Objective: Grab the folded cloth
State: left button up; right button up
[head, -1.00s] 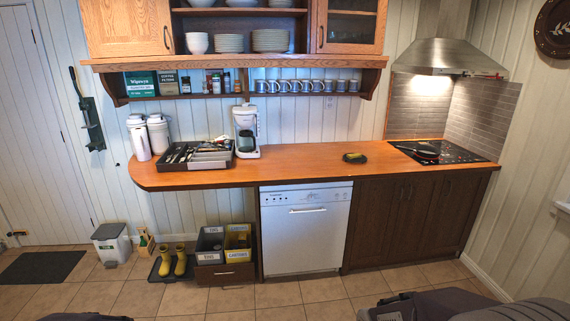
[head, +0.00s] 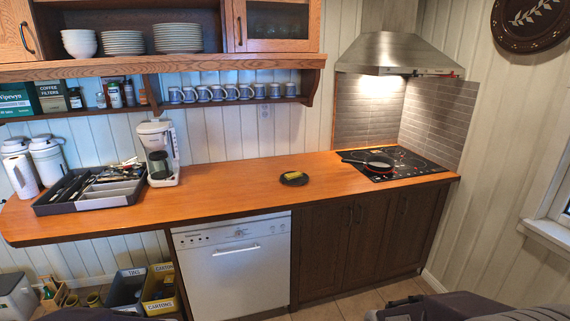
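A small yellow item (head: 293,175) rests on a dark round dish (head: 283,181) near the middle of the wooden counter. It may be the folded cloth, but it is too small to be sure. No other cloth shows clearly. Parts of my arms show at the bottom edge, dark and cut off. I cannot make out the fingers of either gripper there. Both arms are well short of the counter and the dish.
The wooden counter (head: 235,184) is clear around the dish. A utensil tray (head: 93,204) and coffee maker (head: 161,181) stand at left. A pan (head: 379,162) sits on the black cooktop (head: 408,161) at right. A dishwasher (head: 236,266) and cabinets are below, a mug shelf above.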

aim_at(291, 176)
jog(key=i+l+z, duration=0.1)
jog(key=l, duration=0.25)
jog(key=i+j+u, duration=0.1)
jog(key=i+j, duration=0.15)
jog(key=i, duration=0.35)
jog(key=i+j+u, duration=0.1)
jog(key=i, duration=0.5)
jog(key=i+j+u, duration=0.1)
jog(key=i+j, duration=0.15)
jog(key=i, duration=0.4)
jog(key=i+j, duration=0.1)
jog(key=i, duration=0.5)
jog(key=j+u, duration=0.05)
